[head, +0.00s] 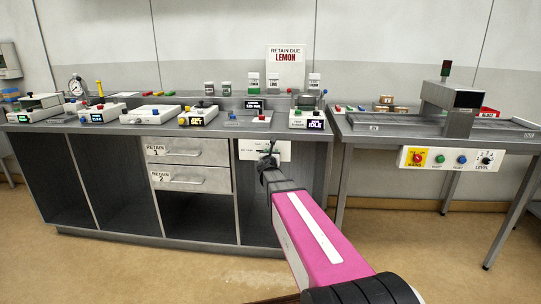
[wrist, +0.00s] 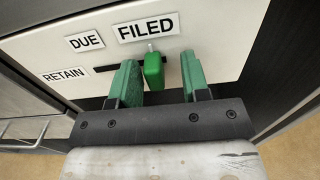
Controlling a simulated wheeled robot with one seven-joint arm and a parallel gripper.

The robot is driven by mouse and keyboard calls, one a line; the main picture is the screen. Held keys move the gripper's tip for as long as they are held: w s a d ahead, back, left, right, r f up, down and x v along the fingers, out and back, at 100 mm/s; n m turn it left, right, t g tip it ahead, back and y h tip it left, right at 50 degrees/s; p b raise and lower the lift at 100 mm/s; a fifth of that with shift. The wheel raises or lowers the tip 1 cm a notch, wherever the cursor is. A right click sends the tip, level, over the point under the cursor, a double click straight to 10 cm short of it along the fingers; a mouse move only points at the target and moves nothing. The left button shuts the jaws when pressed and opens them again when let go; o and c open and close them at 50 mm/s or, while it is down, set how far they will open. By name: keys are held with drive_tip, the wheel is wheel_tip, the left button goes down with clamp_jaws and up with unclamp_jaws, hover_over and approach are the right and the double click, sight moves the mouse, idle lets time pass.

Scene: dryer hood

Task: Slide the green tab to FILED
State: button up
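The green tab (wrist: 153,71) sits on a dark slot (wrist: 108,68) in a pale panel, at the slot's right end, below the FILED label (wrist: 149,27). The DUE label (wrist: 86,41) and RETAIN label (wrist: 65,75) are to its left. My gripper (wrist: 159,64) is open, with its green fingers on either side of the tab. The left finger is close to the tab; I cannot tell if they touch. There is a clear gap to the right finger. In the head view my gripper (head: 268,158) is at the panel (head: 247,150) and hides the tab.
The panel is on the bench front, right of two drawers (head: 188,151) with handles. Dark open bays (head: 107,174) lie to the left. Several small devices crowd the bench top. A second table (head: 394,128) with a control box stands right. The floor in front is clear.

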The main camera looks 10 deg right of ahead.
drive_tip(key=v, duration=1)
drive_tip(key=shift+s+a, duration=0.15)
drive_tip(key=shift+s, duration=0.25)
